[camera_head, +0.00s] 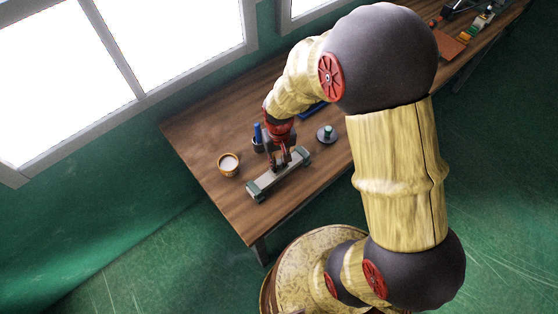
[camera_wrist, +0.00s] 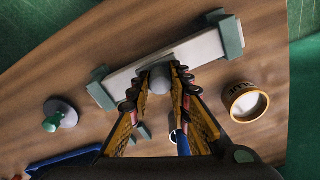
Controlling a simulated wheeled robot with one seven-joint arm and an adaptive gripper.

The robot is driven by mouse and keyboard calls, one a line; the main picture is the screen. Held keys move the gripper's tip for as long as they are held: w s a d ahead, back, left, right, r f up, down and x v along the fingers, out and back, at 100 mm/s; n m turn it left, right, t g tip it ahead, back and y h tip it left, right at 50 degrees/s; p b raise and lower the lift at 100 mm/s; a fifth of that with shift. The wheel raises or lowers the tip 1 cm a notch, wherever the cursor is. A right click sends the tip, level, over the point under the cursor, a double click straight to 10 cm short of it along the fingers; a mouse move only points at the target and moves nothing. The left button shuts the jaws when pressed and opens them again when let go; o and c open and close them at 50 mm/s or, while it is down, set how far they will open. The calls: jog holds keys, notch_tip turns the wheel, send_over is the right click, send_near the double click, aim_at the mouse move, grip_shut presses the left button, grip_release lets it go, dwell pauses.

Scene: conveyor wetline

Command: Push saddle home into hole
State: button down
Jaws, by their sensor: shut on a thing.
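A pale grey bar with green end blocks (camera_wrist: 203,48) lies across the wooden table; it also shows in the head view (camera_head: 265,184). My gripper (camera_wrist: 158,84) is over the middle of the bar, pointing down at it; it also shows in the head view (camera_head: 279,161). Its fingers are shut on a small rounded grey piece (camera_wrist: 161,77), which looks like the saddle. The piece is at the bar's middle, at or just above its face. The hole is hidden, and I cannot tell how deep the piece sits.
An orange cup with white contents (camera_wrist: 247,102) stands beside the bar. A grey disc with a green knob (camera_wrist: 61,115) stands on the opposite side. A blue upright item (camera_head: 257,133) is behind my gripper. The table (camera_head: 205,133) is clear at its left end.

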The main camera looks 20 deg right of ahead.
jog(key=shift+f+b, duration=0.4)
jog(key=shift+f, duration=0.3)
jog(key=c, duration=1.6)
grip_release()
jog(key=shift+o, duration=0.2)
jog(key=shift+r, duration=0.1)
notch_tip(320, 180, up, 12)
jog(key=s+r+n+t+b, duration=0.1)
jog(key=s+r+t+b, duration=0.3)
jog(key=s+r, duration=1)
jog(key=shift+r+t, duration=0.5)
jog(key=shift+t, duration=0.3)
